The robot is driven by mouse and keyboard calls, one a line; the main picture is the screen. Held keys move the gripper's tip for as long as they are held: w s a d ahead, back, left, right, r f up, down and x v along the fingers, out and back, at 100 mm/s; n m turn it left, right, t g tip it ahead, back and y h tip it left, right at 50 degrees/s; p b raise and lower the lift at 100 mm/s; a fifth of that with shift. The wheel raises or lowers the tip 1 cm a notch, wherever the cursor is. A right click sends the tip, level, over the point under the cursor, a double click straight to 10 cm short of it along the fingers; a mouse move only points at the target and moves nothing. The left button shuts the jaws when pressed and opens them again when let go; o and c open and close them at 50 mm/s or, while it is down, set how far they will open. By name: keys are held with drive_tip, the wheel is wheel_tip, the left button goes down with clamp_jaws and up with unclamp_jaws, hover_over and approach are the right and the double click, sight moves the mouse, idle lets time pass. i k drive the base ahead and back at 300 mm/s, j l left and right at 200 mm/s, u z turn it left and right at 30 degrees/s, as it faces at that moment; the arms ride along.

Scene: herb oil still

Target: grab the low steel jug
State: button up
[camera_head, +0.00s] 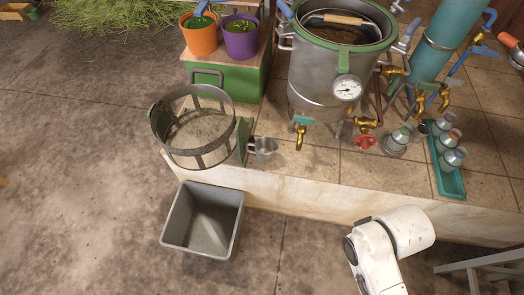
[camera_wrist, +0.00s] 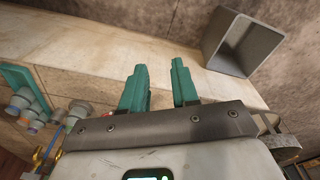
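The low steel jug (camera_head: 264,148) is a small grey metal cup with a handle on its left. It stands upright near the front edge of the tiled ledge (camera_head: 310,168), just right of the round strap-metal basket. My gripper (camera_wrist: 159,66) shows in the wrist view with two teal fingers apart and nothing between them. In the head view my white arm is at the lower right, in front of the ledge and well right of the jug; the fingers do not show there. I cannot make out the jug in the wrist view.
The metal basket frame (camera_head: 160,122) stands left of the jug. A grey bin (camera_head: 175,222) is on the floor below. The still (camera_head: 318,82) with its brass tap (camera_head: 300,136) is behind. A teal tray (camera_head: 451,181) of bottles is at the right. A grey stool (camera_head: 485,262) is lower right.

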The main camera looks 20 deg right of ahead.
sight(266, 147)
drive_tip(key=i+l+u, duration=0.1)
drive_tip(key=i+l, duration=0.15)
drive_tip(key=i, duration=0.25)
drive_tip(key=i+l+u, duration=0.1)
drive_tip(key=i+l, duration=0.15)
drive_tip(key=i, duration=0.25)
